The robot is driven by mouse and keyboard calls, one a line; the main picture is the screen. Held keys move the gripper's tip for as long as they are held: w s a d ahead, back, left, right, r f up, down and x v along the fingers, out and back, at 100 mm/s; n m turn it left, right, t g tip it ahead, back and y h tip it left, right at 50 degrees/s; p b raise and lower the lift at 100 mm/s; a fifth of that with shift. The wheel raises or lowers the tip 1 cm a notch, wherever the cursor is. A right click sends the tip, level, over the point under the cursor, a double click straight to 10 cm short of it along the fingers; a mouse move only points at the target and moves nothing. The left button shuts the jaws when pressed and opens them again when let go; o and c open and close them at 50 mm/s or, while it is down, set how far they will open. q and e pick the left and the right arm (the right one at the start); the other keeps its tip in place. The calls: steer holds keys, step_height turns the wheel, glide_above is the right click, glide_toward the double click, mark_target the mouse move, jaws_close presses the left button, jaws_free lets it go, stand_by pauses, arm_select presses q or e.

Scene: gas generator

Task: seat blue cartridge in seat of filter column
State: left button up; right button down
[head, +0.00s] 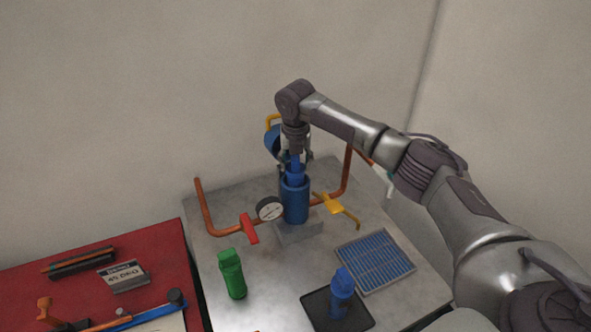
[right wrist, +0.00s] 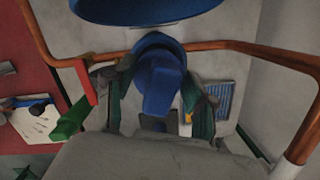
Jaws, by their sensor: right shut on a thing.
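The filter column (head: 294,203) is an upright blue cylinder on a grey base in the middle of the metal bench. My right gripper (head: 295,162) points down over its open top and is shut on a blue cartridge (head: 295,173). The cartridge is upright, with its lower end at or inside the column mouth; the seat and its depth are hidden. In the right wrist view the cartridge (right wrist: 161,85) stands between the two fingers, with the column's blue rim (right wrist: 157,42) around its far end. My left gripper is not in view.
The column's blue lid (head: 271,144) stands open behind. Copper pipes, a gauge (head: 270,208), a red handle (head: 249,228) and a yellow handle (head: 333,204) flank it.

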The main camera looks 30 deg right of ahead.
step_height(320, 180, down, 3)
steer(key=shift+f+p, duration=0.15)
steer(key=shift+p, duration=0.35)
steer(key=shift+f, duration=0.3)
steer(key=shift+c, duration=1.9)
jaws_free()
steer(key=r+b, duration=0.1)
steer(key=r, duration=0.3)
steer(key=s+r+b, duration=0.1)
steer(key=r, duration=0.3)
steer(key=a+r+b, duration=0.1)
steer(key=r, duration=0.3)
steer(key=shift+s+r, duration=0.15)
steer(key=shift+s, duration=0.2)
steer(key=shift+d, duration=0.1)
